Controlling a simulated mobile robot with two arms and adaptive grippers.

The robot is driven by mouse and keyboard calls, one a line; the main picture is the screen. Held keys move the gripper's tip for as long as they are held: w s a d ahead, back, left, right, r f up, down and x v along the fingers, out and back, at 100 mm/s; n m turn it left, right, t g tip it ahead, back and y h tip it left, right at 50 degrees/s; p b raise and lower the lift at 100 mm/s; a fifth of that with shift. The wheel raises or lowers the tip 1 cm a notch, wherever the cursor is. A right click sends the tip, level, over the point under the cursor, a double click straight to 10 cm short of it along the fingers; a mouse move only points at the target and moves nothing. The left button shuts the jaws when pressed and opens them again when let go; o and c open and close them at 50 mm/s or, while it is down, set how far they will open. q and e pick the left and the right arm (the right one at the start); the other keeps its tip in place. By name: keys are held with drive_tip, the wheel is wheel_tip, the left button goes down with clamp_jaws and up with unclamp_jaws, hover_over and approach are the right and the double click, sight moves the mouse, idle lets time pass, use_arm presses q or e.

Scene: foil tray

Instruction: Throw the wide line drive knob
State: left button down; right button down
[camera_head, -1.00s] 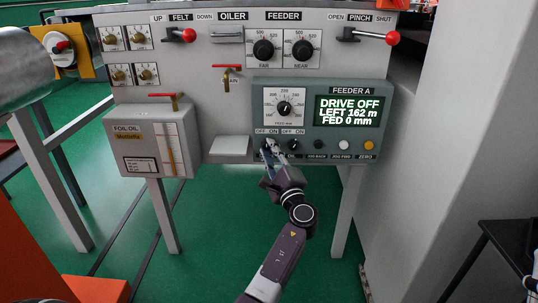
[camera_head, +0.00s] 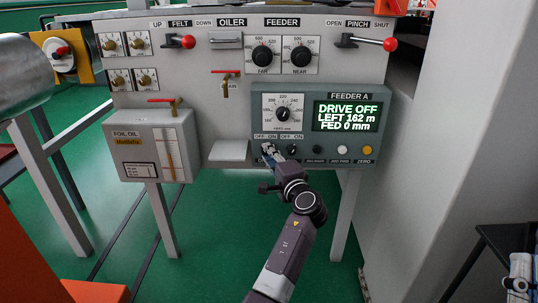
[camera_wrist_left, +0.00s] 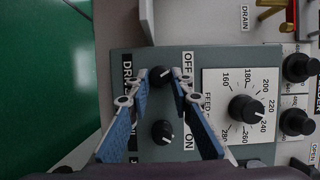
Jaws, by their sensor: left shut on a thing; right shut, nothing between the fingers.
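The drive knob (camera_wrist_left: 160,77) is a small black knob with a white pointer mark, on the teal Feeder A panel (camera_head: 290,100). In the left wrist view its mark points toward the OFF side. My left gripper (camera_head: 268,149) is shut on this knob, its blue-padded fingers on either side of it. The fingers mostly hide the knob in the head view. The display (camera_head: 347,116) reads DRIVE OFF, LEFT 162 m, FED 0 mm. My right gripper (camera_head: 520,275) is shut and empty at the lower right, far from the panel.
A second OFF/ON knob (camera_wrist_left: 162,132) sits right beside the held one. A feed dial (camera_head: 282,113) is above them. Black, white and yellow buttons (camera_head: 342,150) line the panel to the right. A small grey shelf (camera_head: 228,151) juts out at the left.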

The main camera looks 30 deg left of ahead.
use_arm(q)
drive_tip(key=shift+f, duration=0.1)
drive_tip(key=c, duration=1.7)
unclamp_jaws()
